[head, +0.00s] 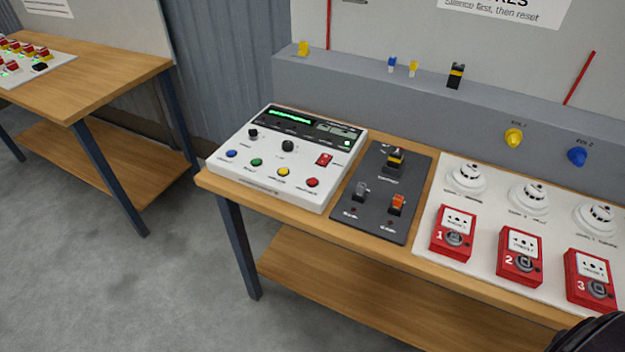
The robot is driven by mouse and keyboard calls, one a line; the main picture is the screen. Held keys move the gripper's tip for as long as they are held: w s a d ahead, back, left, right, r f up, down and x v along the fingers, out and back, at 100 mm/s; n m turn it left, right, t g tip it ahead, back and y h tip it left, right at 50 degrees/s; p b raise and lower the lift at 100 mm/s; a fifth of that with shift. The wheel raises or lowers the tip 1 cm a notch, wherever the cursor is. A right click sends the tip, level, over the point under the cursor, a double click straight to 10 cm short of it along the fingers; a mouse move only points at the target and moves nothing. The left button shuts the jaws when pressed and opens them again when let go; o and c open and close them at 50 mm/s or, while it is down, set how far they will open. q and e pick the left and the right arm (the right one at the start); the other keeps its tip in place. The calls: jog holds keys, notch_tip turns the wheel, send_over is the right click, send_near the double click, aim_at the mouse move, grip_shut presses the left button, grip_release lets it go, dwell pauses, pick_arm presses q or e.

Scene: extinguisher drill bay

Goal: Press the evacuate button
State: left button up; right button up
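A white control panel (289,155) sits at the left end of the wooden bench. Along its front edge are a blue button (231,153), a green button (256,162), a yellow button (283,171) and a red button (312,182). Labels under the buttons are too small to read, so I cannot tell for sure which says evacuate. Neither gripper shows clearly. A dark rounded shape at the bottom right corner may be part of my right arm, far from the panel.
A dark switch plate (382,218) lies right of the panel. Further right, a white board (424,246) carries red call points (453,233) and round detectors (466,178). A second table (115,85) stands at the left. The floor in front is clear.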

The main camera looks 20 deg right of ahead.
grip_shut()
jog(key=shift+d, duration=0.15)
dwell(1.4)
